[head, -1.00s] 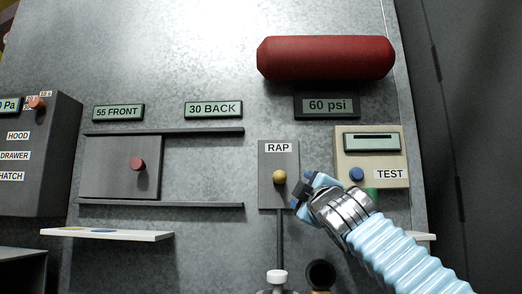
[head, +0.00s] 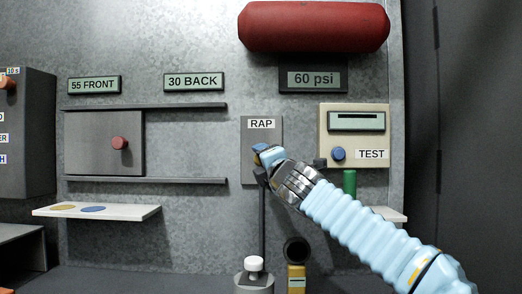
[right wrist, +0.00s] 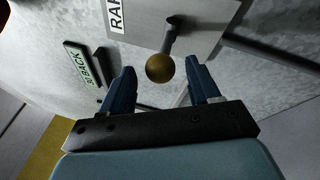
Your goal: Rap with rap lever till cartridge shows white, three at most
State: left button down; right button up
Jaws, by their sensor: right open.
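The rap lever's gold ball knob (right wrist: 158,68) sticks out on a short dark stem from the grey RAP plate (head: 274,133). My right gripper (head: 263,158) is in front of this plate in the head view and covers most of the knob. In the right wrist view my right gripper (right wrist: 161,80) is open, with the knob between or just beyond its two blue fingertips; I cannot tell whether they touch it. I cannot tell which thing is the cartridge, and no white indicator on one is clear. My left gripper is not in view.
A red tank (head: 315,26) sits above a 60 psi display (head: 313,79). A beige TEST box (head: 353,110) with a blue button is to the right, a green cylinder (head: 349,183) below it. A white shelf (head: 130,212) juts out left.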

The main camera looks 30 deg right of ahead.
jog(key=shift+p+x, duration=0.4)
jog(key=shift+x, duration=0.95)
grip_shut()
